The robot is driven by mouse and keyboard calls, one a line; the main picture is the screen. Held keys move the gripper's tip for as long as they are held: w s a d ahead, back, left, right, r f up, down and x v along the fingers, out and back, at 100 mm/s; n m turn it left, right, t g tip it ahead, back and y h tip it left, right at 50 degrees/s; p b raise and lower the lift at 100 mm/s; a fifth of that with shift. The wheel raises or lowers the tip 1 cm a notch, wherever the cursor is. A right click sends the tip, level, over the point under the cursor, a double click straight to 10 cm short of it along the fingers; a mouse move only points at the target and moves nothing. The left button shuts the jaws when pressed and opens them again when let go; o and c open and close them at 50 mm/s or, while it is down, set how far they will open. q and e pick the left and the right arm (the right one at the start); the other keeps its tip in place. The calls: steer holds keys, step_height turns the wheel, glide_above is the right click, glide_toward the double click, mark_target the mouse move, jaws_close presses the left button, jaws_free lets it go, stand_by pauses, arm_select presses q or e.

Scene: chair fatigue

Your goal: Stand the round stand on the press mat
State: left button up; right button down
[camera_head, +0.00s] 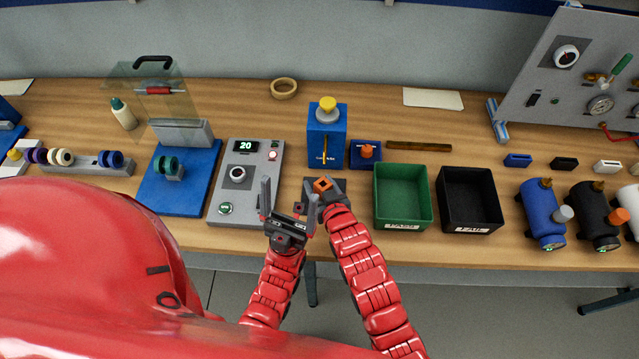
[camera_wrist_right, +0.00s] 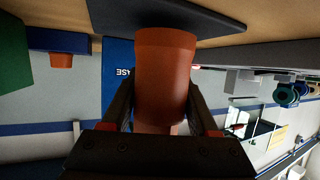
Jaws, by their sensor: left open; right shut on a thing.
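The round stand, an orange cylindrical piece (camera_head: 322,184), is between the fingers of my right gripper (camera_head: 318,196). In the right wrist view the stand (camera_wrist_right: 165,75) fills the middle, with a dark finger on each side. The press mat, a dark grey sheet (camera_head: 339,184), lies at the table front before the blue press; it also shows in the right wrist view (camera_wrist_right: 200,15). The stand's end is at or very near the mat; I cannot tell if it touches. My left gripper (camera_head: 288,190) is open and empty, just left of the right gripper.
The blue press (camera_head: 327,138) stands behind the mat, a blue block with an orange knob (camera_head: 366,151) beside it. A green bin (camera_head: 403,170) and a black bin (camera_head: 470,170) are to the right. A grey control panel (camera_head: 246,200) is left of my left gripper.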

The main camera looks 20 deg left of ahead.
steer(key=shift+f+b, duration=0.4)
steer(key=shift+f, duration=0.05)
steer(key=shift+c, duration=0.4)
jaws_free()
steer(key=shift+s, duration=0.1)
steer(key=shift+s+d, duration=0.2)
steer(key=shift+d, duration=0.05)
steer(key=b+v, duration=0.3)
steer(key=v, duration=0.5)
steer(key=shift+s+b, duration=0.1)
steer(key=shift+b, duration=0.3)
steer(key=p+v, duration=0.7)
steer(key=v, duration=0.1)
steer(key=shift+r, duration=0.4)
steer(key=shift+s, duration=0.2)
